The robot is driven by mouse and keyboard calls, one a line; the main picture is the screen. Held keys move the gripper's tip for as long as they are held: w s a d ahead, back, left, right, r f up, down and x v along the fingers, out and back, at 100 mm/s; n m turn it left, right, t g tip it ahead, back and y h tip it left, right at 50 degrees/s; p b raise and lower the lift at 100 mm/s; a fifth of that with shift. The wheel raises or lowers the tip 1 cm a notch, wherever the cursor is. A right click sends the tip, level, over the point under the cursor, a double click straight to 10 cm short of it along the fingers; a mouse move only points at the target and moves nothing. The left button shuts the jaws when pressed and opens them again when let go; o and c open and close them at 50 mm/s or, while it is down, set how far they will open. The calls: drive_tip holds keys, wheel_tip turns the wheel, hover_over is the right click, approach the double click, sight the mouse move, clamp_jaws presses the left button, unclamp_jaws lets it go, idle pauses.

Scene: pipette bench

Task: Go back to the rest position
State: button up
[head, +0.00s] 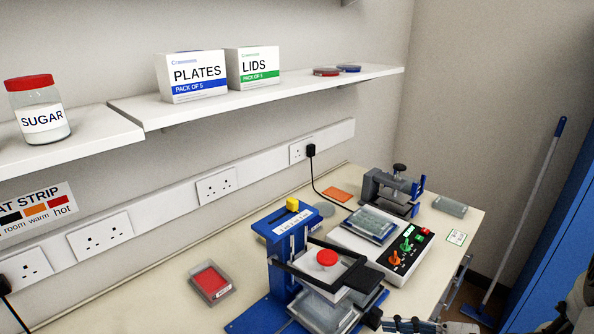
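My gripper (408,325) shows only in part at the bottom edge of the head view, as dark pieces beside pale parts of my arm. It is at the front of the bench, close to the right side of a blue press-like device (285,250). Most of it is cut off by the frame. I cannot tell whether its fingers are open or shut, or whether it touches the device.
On the bench (160,290) are a red-filled clear box (211,282), a control box with knobs (402,252), a clear-lidded plate (370,224) and a grey-blue clamp device (392,190). A shelf (330,88) runs above. A blue cabinet (555,235) and a pole stand at right.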

drive_tip(key=s+a+r+n+g+h, duration=0.65)
drive_tip(key=s+a+n, duration=0.25)
drive_tip(key=s+n, duration=0.15)
drive_tip(key=s+d+r+n+t+h, duration=0.3)
drive_tip(key=r+n+t+h, duration=0.2)
drive_tip(key=n, duration=0.4)
drive_tip(key=shift+s+r+h, duration=0.25)
drive_tip(key=shift+r+h, duration=0.2)
drive_tip(key=shift+h, duration=0.8)
drive_tip(key=shift+n, duration=0.25)
